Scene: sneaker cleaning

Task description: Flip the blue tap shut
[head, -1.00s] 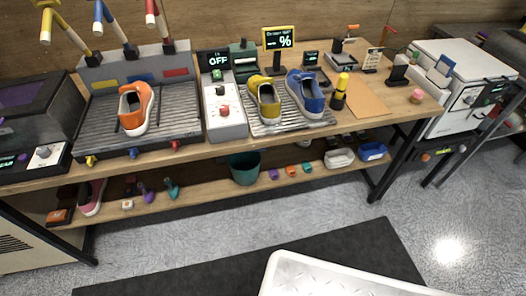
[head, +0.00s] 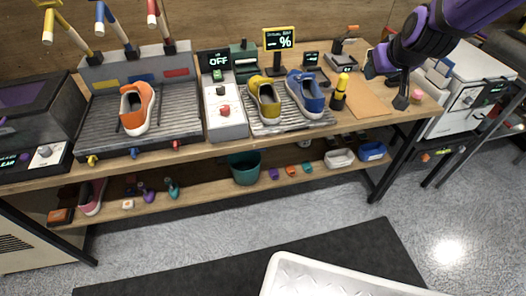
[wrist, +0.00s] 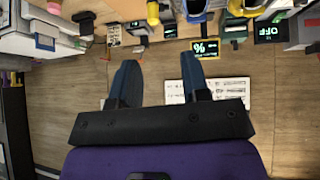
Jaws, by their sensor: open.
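The wash station at the left of the head view has a yellow, a blue and a red spout along its back. The blue spout (head: 101,14) rises above the grey back block. A small blue tap lever (head: 134,153) is on the station's front edge, between a yellow lever (head: 91,160) and a red lever (head: 176,144). Its exact angle is too small to tell. My gripper (head: 386,86) is open and empty over the right end of the bench, far from the blue tap. In the wrist view my gripper (wrist: 160,62) has its two fingers apart with nothing between them.
An orange sneaker (head: 137,108) stands on the station's ribbed tray. A grey control box (head: 224,112), yellow and blue sneakers on a rack, and a yellow-and-black bottle (head: 340,92) line the bench between my gripper and the station. The floor in front is mostly clear.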

